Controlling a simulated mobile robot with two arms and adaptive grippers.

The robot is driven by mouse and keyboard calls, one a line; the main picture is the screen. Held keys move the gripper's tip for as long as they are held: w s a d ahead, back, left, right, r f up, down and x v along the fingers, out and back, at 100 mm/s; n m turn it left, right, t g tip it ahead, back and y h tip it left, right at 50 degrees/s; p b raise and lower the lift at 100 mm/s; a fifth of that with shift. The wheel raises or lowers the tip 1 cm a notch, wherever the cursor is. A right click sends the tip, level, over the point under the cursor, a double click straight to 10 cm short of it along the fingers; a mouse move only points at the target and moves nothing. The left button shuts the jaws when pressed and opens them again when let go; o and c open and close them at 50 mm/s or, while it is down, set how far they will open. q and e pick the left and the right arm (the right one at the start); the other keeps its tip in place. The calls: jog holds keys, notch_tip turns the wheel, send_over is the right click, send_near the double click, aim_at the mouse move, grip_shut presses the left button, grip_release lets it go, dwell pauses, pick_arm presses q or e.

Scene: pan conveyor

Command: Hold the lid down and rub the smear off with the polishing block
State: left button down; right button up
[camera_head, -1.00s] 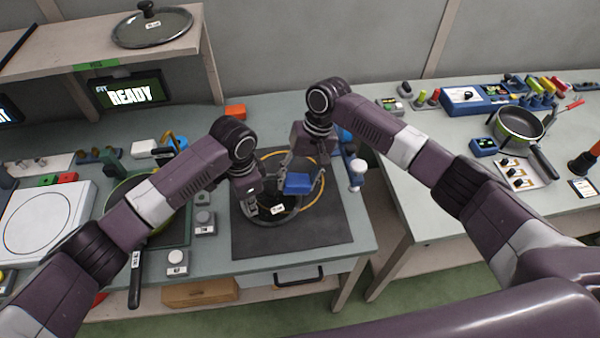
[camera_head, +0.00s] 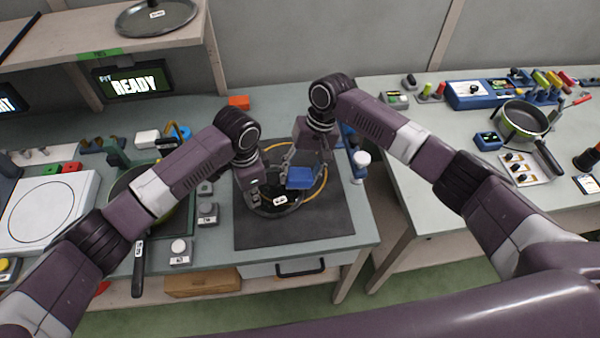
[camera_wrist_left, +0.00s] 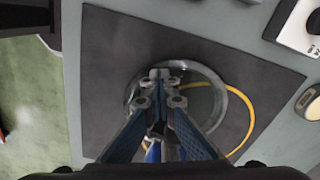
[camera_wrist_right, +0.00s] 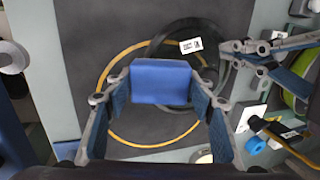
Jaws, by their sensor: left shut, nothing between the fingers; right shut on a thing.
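A round lid with a pale rim lies on the dark mat (camera_head: 330,225); its rim (camera_wrist_left: 133,92) shows in the left wrist view. A white label (camera_head: 280,199) sits on it. My left gripper (camera_head: 262,203) is shut and empty, its fingertips over the lid in the left wrist view (camera_wrist_left: 163,76); I cannot tell whether they touch it. My right gripper (camera_wrist_right: 152,90) is shut on the blue polishing block (camera_wrist_right: 160,82), which also shows in the head view (camera_head: 300,178). The block is close to the lid; contact is unclear. I cannot make out a smear.
A yellow ring (camera_wrist_right: 115,128) lies on the mat around part of the lid. A pan (camera_head: 130,195) stands left, with grey button boxes (camera_head: 207,212) beside the mat. A screen reads READY (camera_head: 135,84). Another pan (camera_head: 522,118) stands on the right table, across a gap.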

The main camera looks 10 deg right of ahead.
aim_at(294, 168)
jog(key=shift+f, duration=0.2)
jog(key=shift+a, duration=0.1)
jog(key=shift+w+a, duration=0.3)
jog(key=shift+w, duration=0.7)
jog(key=shift+w+a, duration=0.3)
jog(key=shift+w, duration=0.65)
jog(key=shift+f, duration=0.1)
jog(key=shift+s+d+f, duration=0.1)
jog(key=shift+s+d, duration=0.1)
jog(key=shift+s, duration=0.35)
jog(key=shift+s+d, duration=0.25)
jog(key=shift+s, duration=0.45)
jog(key=shift+s+d, duration=0.2)
jog(key=shift+s, duration=0.5)
jog(key=shift+v, duration=3.1)
